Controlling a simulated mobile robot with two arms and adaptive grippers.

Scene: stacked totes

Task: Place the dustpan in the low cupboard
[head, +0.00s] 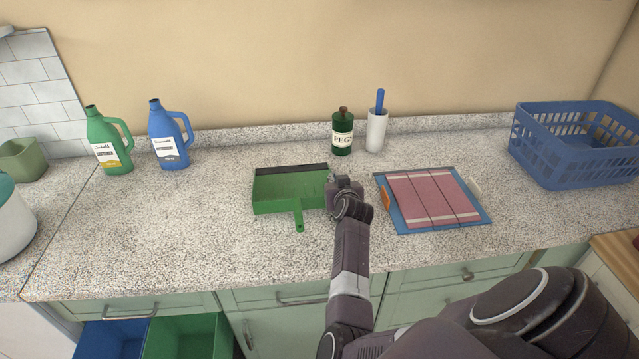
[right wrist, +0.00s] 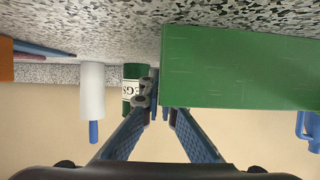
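The green dustpan (head: 285,192) lies on the speckled counter, its dark lip toward the wall and its short handle toward me. My right gripper (head: 338,184) is at the dustpan's right edge. In the right wrist view the dustpan (right wrist: 240,65) fills the upper right, and the fingers (right wrist: 160,108) come close together at its side wall. They look shut on that wall; part of one finger is hidden behind it. Green cupboard fronts (head: 262,332) show below the counter; which one is the low cupboard I cannot tell. My left gripper is out of view.
A green PEGS bottle (head: 342,134) and a white holder (head: 376,131) stand behind. Detergent bottles (head: 168,135) stand left. Blue and green bins (head: 182,335) stick out below.

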